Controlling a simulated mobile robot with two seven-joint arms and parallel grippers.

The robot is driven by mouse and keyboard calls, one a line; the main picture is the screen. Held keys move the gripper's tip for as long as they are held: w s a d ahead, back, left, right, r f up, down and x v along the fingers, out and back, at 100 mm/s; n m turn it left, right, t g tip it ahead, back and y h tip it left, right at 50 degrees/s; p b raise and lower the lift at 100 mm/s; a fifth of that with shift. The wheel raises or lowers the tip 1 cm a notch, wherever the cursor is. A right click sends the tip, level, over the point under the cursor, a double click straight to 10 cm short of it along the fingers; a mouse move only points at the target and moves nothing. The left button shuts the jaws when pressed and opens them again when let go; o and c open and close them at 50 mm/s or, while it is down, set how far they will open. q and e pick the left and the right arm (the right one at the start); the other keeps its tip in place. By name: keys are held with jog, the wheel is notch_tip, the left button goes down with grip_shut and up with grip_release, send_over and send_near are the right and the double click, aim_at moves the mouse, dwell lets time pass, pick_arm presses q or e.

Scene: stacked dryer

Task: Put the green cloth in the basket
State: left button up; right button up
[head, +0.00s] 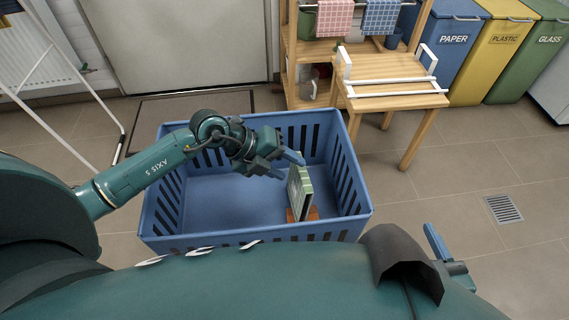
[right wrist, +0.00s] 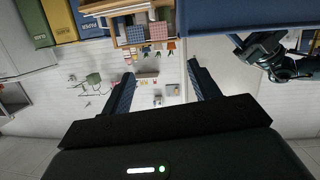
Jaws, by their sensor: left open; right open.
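The blue basket (head: 250,238) stands on the floor in front of me. A flat pale green piece with a dark edge, which looks like the folded green cloth (head: 298,190), stands on edge inside it near the right wall. My left gripper (head: 284,166) is open and empty over the basket, just above and left of the green piece. I cannot tell whether a finger touches it. My right gripper (right wrist: 160,88) is open and empty in the right wrist view, away from the basket.
An orange-brown item (head: 313,213) lies under the green piece. A wooden shelf with a pink checked cloth (head: 335,18) and a blue checked cloth (head: 381,17) stands behind. A wooden stool (head: 385,70) and bins (head: 450,45) are at back right. Floor on the right is clear.

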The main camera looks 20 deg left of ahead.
pick_arm(q)
jog(key=p+v, duration=0.3)
jog(key=v, duration=1)
pick_arm(e)
jog(key=shift+s+d+r+m+g+h, duration=0.3)
jog(key=shift+s+r+m+g, duration=0.15)
jog(key=shift+r+g, duration=0.2)
pick_arm(q)
jog(key=shift+a, duration=0.1)
pick_arm(e)
jog(key=shift+s, duration=0.1)
